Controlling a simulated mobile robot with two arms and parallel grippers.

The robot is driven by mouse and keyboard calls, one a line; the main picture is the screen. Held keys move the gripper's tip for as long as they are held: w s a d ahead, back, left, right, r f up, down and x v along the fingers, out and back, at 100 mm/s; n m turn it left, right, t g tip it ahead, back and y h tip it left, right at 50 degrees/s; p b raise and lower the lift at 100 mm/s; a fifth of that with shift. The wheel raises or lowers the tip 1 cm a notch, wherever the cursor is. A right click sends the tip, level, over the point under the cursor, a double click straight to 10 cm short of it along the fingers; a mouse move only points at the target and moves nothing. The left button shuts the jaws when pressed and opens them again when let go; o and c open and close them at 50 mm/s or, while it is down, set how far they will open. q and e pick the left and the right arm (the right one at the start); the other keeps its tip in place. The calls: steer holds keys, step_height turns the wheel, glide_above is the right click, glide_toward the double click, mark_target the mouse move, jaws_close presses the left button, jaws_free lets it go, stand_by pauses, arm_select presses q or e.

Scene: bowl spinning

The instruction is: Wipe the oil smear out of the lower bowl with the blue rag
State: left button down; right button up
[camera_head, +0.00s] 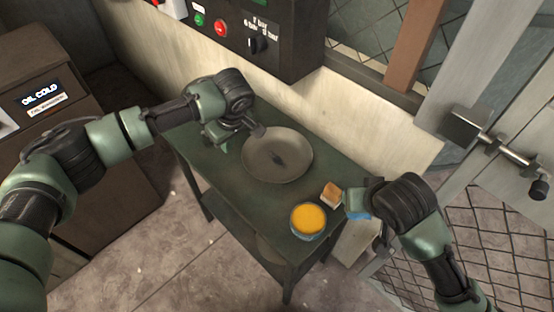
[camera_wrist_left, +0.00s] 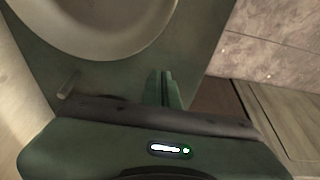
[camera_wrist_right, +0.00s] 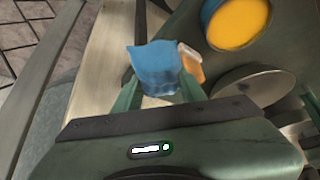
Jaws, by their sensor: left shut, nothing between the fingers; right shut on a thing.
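A wide grey bowl (camera_head: 258,172) stands on the green table, with a dark smear (camera_head: 278,158) near its middle. Its pale rim also shows in the left wrist view (camera_wrist_left: 85,48). My left gripper (camera_head: 226,141) is shut and empty just left of the bowl; its closed fingers (camera_wrist_left: 162,88) show in the left wrist view. My right gripper (camera_head: 350,203) is shut on the blue rag (camera_head: 359,215), right of the table's right edge. In the right wrist view the rag (camera_wrist_right: 154,62) is bunched between the fingertips. The rag is clear of the bowl.
A tub of yellow stuff (camera_head: 308,220) stands at the table's front right, with a small orange-and-white object (camera_head: 331,194) beside it. A short peg (camera_wrist_left: 68,86) rises near the bowl. A control box (camera_head: 265,35) hangs behind.

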mark_target(229, 162)
arm_select(q)
steer(key=shift+f+b, duration=0.45)
steer(key=shift+f, duration=2.4)
arm_select(e)
steer(key=shift+f, duration=0.45)
